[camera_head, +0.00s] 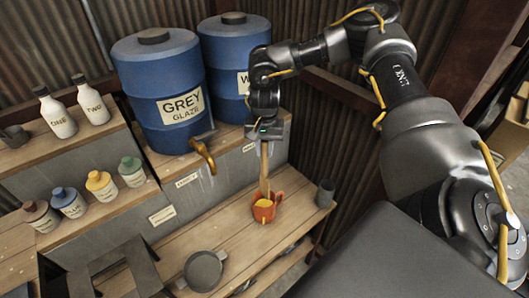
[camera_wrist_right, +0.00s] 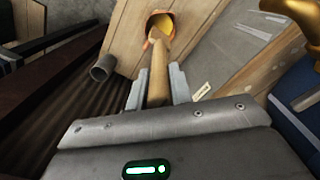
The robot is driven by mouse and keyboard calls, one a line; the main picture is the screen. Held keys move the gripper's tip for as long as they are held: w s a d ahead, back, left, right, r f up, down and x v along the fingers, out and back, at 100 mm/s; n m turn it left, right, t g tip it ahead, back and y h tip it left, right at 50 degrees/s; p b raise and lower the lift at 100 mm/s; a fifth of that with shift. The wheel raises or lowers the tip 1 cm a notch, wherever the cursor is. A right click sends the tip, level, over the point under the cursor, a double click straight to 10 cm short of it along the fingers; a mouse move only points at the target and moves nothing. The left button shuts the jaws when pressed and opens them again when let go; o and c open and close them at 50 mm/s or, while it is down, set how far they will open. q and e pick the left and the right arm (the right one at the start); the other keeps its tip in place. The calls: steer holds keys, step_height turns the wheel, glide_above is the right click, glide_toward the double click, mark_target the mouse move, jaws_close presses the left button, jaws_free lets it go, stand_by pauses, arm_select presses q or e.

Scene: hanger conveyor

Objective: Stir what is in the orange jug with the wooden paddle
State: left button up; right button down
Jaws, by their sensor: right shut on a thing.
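The orange jug (camera_head: 265,210) stands on the lower wooden bench, with yellow contents visible inside. The wooden paddle (camera_head: 264,165) is upright, its lower end inside the jug's mouth. My right gripper (camera_head: 264,138) is above the jug, shut on the paddle's upper part. In the right wrist view the paddle (camera_wrist_right: 158,75) runs from between the fingers of my right gripper (camera_wrist_right: 158,85) to the orange jug (camera_wrist_right: 158,22) with its yellow contents. The paddle's lower tip is hidden in the jug. My left gripper is not in view.
A dark grey cup (camera_head: 325,193) stands right of the jug. A grey round pan (camera_head: 204,270) lies at the front. Blue drums (camera_head: 160,85) stand behind, one with a brass tap (camera_head: 204,155) left of the paddle. Several bottles (camera_head: 100,185) line the left shelves.

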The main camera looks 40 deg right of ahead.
steer(key=shift+r, duration=0.15)
step_height(320, 180, up, 4)
steer(key=p, duration=0.3)
stand_by(0.4)
stand_by(0.4)
